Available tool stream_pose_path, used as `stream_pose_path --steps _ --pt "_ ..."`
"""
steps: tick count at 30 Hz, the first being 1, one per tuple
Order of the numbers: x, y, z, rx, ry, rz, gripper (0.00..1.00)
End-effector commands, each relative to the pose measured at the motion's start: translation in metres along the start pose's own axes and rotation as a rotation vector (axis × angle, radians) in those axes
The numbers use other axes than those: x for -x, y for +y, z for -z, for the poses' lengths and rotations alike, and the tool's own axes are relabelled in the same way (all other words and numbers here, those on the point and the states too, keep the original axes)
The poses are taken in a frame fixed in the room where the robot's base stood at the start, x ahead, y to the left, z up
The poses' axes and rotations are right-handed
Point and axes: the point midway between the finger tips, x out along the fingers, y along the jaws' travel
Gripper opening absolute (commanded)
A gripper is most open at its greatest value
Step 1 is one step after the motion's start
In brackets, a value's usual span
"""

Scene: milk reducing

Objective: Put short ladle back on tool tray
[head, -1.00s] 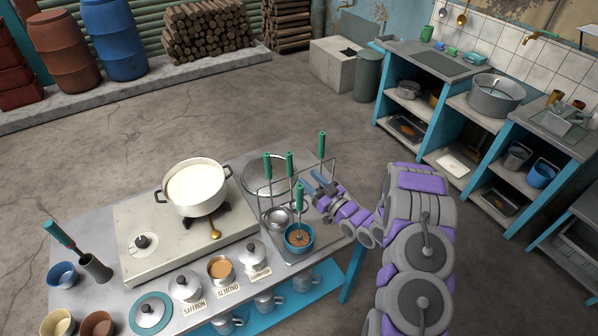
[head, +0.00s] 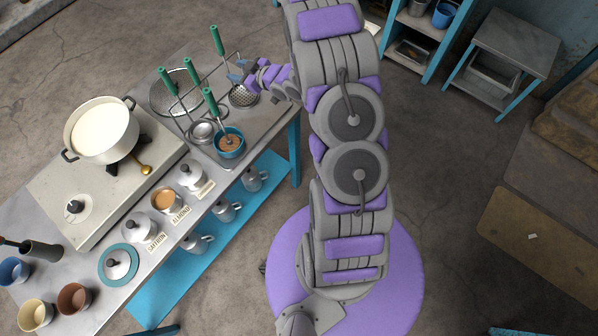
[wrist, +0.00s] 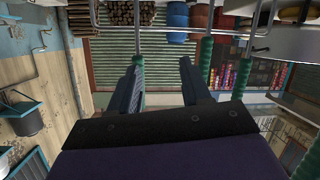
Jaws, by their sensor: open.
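Green-handled tools stand in a wire rack on the grey tool tray (head: 258,122). One green handle (head: 211,102) leads down into a blue cup of brown contents (head: 230,144). A small round metal bowl (head: 202,131) sits beside the cup; I cannot tell for sure which tool is the short ladle. A perforated skimmer (head: 243,96) is at the tray's right, under a tall green handle (head: 217,40). My gripper (head: 236,76) is over the tray's right side, close to the skimmer's shaft. In the wrist view my gripper (wrist: 162,75) is open, with a green handle (wrist: 139,72) by its left finger.
A wide mesh strainer (head: 174,92) lies at the tray's back. A white pot of milk (head: 101,130) stands on the stove (head: 110,180). Lidded pots and labels line the front edge. Rack rails (wrist: 190,30) cross the wrist view close by.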

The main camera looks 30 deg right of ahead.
Motion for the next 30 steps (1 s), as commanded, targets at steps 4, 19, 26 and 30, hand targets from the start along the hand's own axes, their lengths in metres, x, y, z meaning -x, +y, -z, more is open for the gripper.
stream_pose_path --steps 4,19,26,30 --pt "0.016 0.018 0.019 0.046 -0.189 -0.078 0.48" --pt "0.159 0.010 0.070 -0.084 -0.745 -0.306 0.48" --pt "0.244 -0.049 0.088 -0.230 -0.962 -0.323 0.48" --pt "0.299 -0.098 0.097 -0.326 -1.087 -0.291 0.48"
